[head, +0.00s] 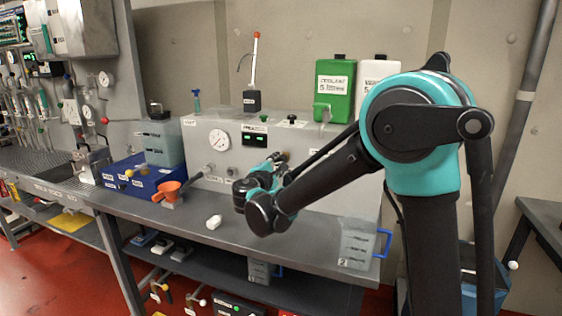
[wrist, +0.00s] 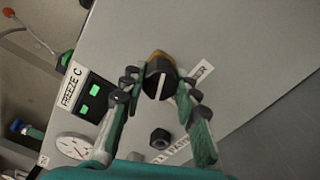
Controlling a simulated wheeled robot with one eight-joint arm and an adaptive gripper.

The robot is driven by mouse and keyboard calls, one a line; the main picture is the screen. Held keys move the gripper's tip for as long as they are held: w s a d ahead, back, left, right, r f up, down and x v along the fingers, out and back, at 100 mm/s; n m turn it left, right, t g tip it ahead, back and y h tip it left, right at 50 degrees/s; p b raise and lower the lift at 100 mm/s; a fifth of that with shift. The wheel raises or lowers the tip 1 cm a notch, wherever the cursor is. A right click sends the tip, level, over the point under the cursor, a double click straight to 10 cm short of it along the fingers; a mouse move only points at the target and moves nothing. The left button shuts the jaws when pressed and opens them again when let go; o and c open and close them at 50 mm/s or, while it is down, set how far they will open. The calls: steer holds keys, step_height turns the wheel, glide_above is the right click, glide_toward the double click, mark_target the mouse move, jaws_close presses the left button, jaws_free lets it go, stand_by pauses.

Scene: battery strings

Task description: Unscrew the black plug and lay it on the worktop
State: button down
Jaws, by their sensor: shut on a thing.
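In the wrist view the black plug (wrist: 158,82) sits between my fingertips, with a pale line across its face and a brass-coloured collar (wrist: 158,58) behind it. My gripper (wrist: 155,88) is shut on the plug, one finger on each side, close to the grey panel front. In the head view my gripper (head: 277,160) is at the front of the grey unit, and the plug cannot be made out clearly there. I cannot tell how far the plug is threaded in. The grey worktop (head: 310,238) lies below my gripper.
A clear jug (head: 357,245) with a blue handle stands at the right end. Bare worktop lies between.

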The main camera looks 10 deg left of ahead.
steer(key=shift+n, duration=0.5)
steer(key=n, duration=0.5)
steer(key=shift+n, duration=0.4)
steer(key=n, duration=0.5)
steer(key=shift+s+n, duration=0.1)
steer(key=shift+n, duration=0.2)
